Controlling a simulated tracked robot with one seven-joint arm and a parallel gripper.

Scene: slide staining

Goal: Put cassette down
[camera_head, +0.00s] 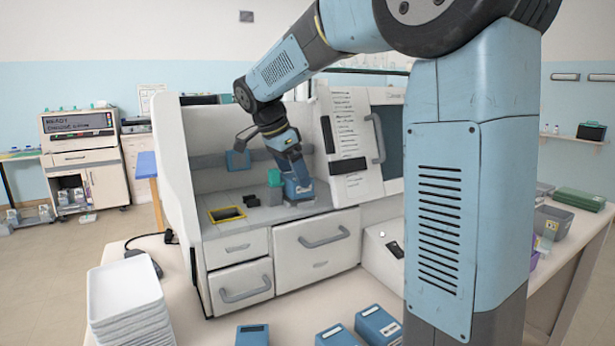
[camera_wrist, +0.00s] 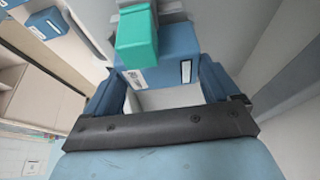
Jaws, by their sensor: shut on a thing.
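A blue cassette (camera_wrist: 160,76) with a white label sits between my gripper's two blue fingers (camera_wrist: 162,88) in the wrist view. My gripper is shut on it. In the head view my gripper (camera_head: 299,188) points down at the grey worktop inside the open white machine (camera_head: 230,245). The cassette is close to that surface, but I cannot tell whether it touches it. A teal block (camera_head: 274,178) stands just left of my gripper, and in the wrist view the teal block (camera_wrist: 137,38) is just beyond the cassette.
A yellow-framed slot (camera_head: 227,214) and small black parts (camera_head: 251,200) lie left on the worktop. A blue piece (camera_head: 237,160) is on the machine's back wall. Blue boxes (camera_head: 252,335) and stacked white trays (camera_head: 125,292) are on the front table. The machine's panel (camera_head: 350,140) stands right.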

